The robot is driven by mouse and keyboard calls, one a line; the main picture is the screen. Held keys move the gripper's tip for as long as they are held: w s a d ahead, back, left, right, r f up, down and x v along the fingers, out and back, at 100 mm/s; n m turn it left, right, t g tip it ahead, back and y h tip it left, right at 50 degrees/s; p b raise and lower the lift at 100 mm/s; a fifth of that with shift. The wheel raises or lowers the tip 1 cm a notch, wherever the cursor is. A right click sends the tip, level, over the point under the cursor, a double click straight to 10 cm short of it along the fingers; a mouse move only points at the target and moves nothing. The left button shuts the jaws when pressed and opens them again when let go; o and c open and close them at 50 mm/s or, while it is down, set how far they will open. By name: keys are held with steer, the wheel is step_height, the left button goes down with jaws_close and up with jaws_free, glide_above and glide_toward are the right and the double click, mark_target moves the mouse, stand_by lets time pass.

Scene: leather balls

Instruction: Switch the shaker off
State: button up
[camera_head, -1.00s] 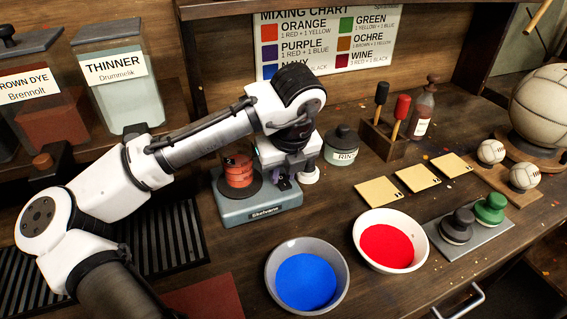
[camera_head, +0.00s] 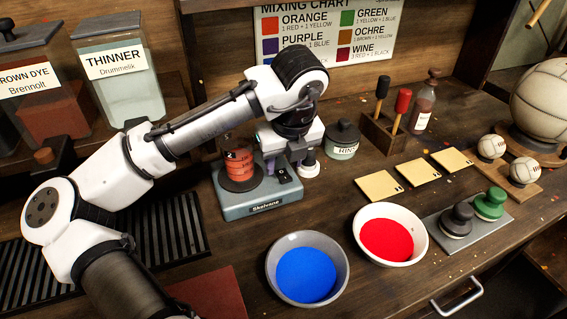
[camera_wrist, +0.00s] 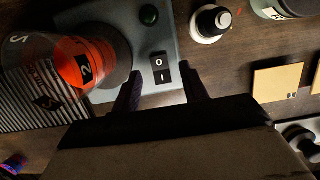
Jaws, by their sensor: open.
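The shaker (camera_head: 262,207) is a grey-blue box labelled Skelvane, with an orange tin (camera_head: 238,168) on its round plate. The tin also shows in the wrist view (camera_wrist: 85,64), inside a clear round cover. A black rocker switch (camera_wrist: 161,68) marked O and I sits on the shaker's top; it shows small in the head view (camera_head: 284,174). I cannot tell which side is pressed. A dark green round button or lamp (camera_wrist: 149,14) is near it. My gripper (camera_wrist: 163,80) is open and empty, its fingertips on either side of the switch's I end in the picture; contact is unclear.
A rinse jar (camera_head: 341,140) stands just right of my gripper. A blue-filled bowl (camera_head: 306,272) and a red-filled bowl (camera_head: 389,237) are in front. Three tan squares (camera_head: 417,174) lie to the right. The thinner tank (camera_head: 118,80) stands at the back left.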

steer(key=v, duration=1.2)
steer(key=shift+r, duration=0.15)
